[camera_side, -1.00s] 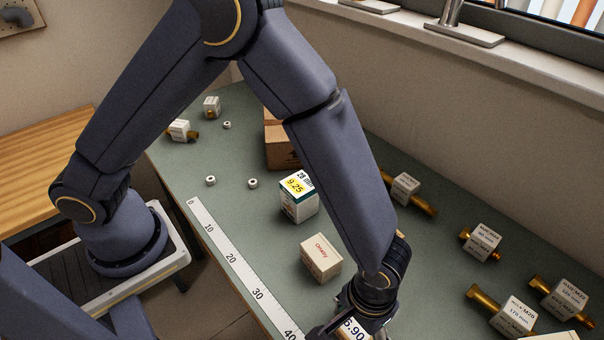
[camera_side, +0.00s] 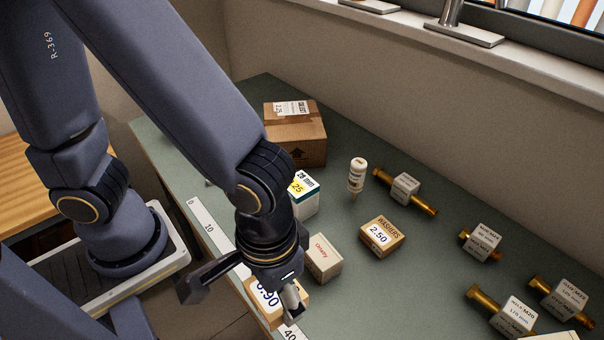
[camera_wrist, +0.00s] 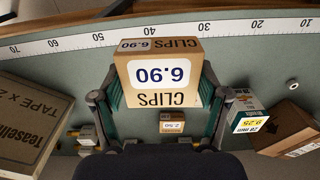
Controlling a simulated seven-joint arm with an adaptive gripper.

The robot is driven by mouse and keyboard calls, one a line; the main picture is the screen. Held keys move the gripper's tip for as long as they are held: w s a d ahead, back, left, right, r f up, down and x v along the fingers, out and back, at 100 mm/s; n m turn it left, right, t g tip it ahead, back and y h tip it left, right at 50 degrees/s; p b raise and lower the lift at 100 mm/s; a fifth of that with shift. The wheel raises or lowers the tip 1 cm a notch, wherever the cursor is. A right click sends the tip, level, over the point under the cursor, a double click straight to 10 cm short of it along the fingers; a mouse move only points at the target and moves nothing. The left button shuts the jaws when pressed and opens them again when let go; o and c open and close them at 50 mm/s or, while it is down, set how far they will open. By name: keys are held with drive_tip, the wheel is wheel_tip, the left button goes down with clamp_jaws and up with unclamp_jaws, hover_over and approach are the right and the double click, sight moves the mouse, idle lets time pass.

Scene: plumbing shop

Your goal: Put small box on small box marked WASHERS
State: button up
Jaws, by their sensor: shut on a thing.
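The small box marked CLIPS 6.90 (camera_wrist: 160,75) is tan with a white price label. My gripper (camera_wrist: 160,104) is shut on it, one finger on each side. In the side view the box (camera_side: 264,303) is partly hidden by my gripper and hangs over the ruler near the table's front edge. The small tan box marked WASHERS 2.50 (camera_side: 382,237) sits on the table to the right of my gripper, its top bare. In the wrist view WASHERS (camera_wrist: 172,127) shows small below the held box, apart from it.
A whitish box (camera_side: 323,258) stands between my gripper and WASHERS. Brass fittings with labels (camera_side: 405,188) lie to the right. The ruler (camera_side: 206,218) runs along the front edge.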

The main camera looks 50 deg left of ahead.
drive_tip(key=shift+s+a+r, duration=0.15)
drive_tip(key=shift+s+a, duration=0.05)
drive_tip(key=shift+r+m, duration=0.15)
drive_tip(key=shift+m, duration=0.25)
drive_tip(key=w+a+r, duration=0.2)
drive_tip(key=w+r, duration=0.1)
drive_tip(key=w, duration=0.6)
drive_tip(key=n, duration=0.1)
hover_over(383, 231)
drive_tip(key=f, duration=0.5)
drive_tip(key=s+f, duration=0.1)
drive_tip(key=f, duration=0.2)
drive_tip(key=shift+a+f, duration=0.2)
drive_tip(key=shift+f, duration=0.15)
drive_tip(key=shift+w+d+f, duration=0.15)
drive_tip(key=shift+w+f, duration=0.3)
drive_tip(key=shift+f, duration=1.5)
